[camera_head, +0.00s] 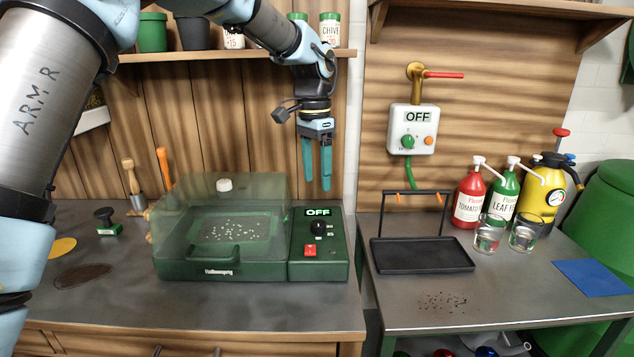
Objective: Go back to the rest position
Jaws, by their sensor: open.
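My gripper (316,175) hangs pointing down in the upper middle of the head view. Its two teal fingers are apart with nothing between them. It is in the air above the right part of the green machine (220,268), in front of the wooden back wall. My arm reaches in from the upper left, and its large link covers the left side of the view.
The green machine has a clear lid (222,200) and a control panel (318,245) reading OFF. On the right table are a black tray (421,255), red bottle (468,202), green bottle (503,196), yellow sprayer (543,190) and two glasses. A shelf (230,55) with pots is close to my arm.

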